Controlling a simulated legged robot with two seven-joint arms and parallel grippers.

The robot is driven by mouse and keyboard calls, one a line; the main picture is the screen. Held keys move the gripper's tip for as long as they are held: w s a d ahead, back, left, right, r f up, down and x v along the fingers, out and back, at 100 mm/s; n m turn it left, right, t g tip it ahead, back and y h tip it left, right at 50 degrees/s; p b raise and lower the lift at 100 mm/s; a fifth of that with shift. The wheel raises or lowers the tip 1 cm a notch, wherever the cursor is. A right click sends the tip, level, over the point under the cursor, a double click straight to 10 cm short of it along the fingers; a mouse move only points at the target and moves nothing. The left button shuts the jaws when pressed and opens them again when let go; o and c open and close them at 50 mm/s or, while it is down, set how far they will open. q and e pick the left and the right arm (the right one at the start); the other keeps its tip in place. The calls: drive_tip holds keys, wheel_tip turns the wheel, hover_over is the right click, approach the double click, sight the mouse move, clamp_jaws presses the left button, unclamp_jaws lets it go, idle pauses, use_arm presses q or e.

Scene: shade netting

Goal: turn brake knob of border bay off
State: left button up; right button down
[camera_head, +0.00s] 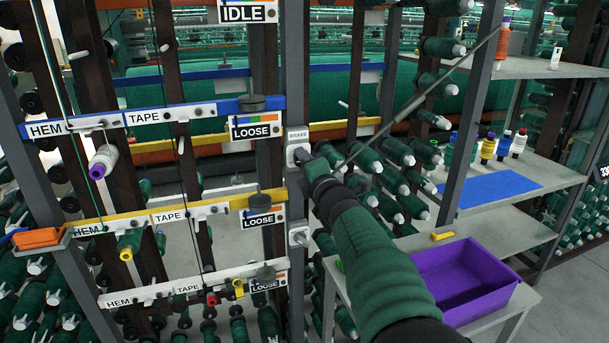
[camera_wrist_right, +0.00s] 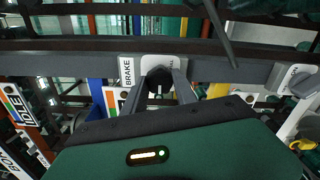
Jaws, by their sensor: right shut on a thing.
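The brake knob (camera_wrist_right: 158,76) is a dark round knob on a pale plate, on a grey upright post. A white BRAKE label (camera_head: 298,134) sits just above its plate (camera_head: 293,156) in the head view. My right gripper (camera_wrist_right: 161,88) has one finger on each side of the knob and is shut on it. In the head view the right gripper (camera_head: 308,162) hides most of the knob, so its setting cannot be read. I can read no label naming the border bay.
A second knob (camera_head: 300,237) is lower on the same post; it also shows in the wrist view (camera_wrist_right: 299,81). LOOSE signs (camera_head: 256,127) and rails with spools are left of the post. Green cones (camera_head: 396,152) stick out close to my right forearm. A purple bin (camera_head: 465,276) stands right.

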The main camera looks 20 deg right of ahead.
drive_tip(key=n+b, duration=0.2)
drive_tip(key=n, duration=0.1)
drive_tip(key=n+b, duration=0.2)
drive_tip(key=n, duration=0.1)
drive_tip(key=f+n+b, duration=0.1)
drive_tip(key=n+b, duration=0.1)
drive_tip(key=shift+a+n, duration=0.15)
drive_tip(key=shift+n, duration=0.25)
idle(0.4)
drive_tip(key=c, duration=1.3)
unclamp_jaws()
drive_tip(key=o, duration=0.3)
drive_tip(key=shift+w+r, duration=0.1)
drive_tip(key=shift+r, duration=0.1)
drive_tip(key=shift+s+b, duration=0.2)
drive_tip(key=shift+b, duration=0.1)
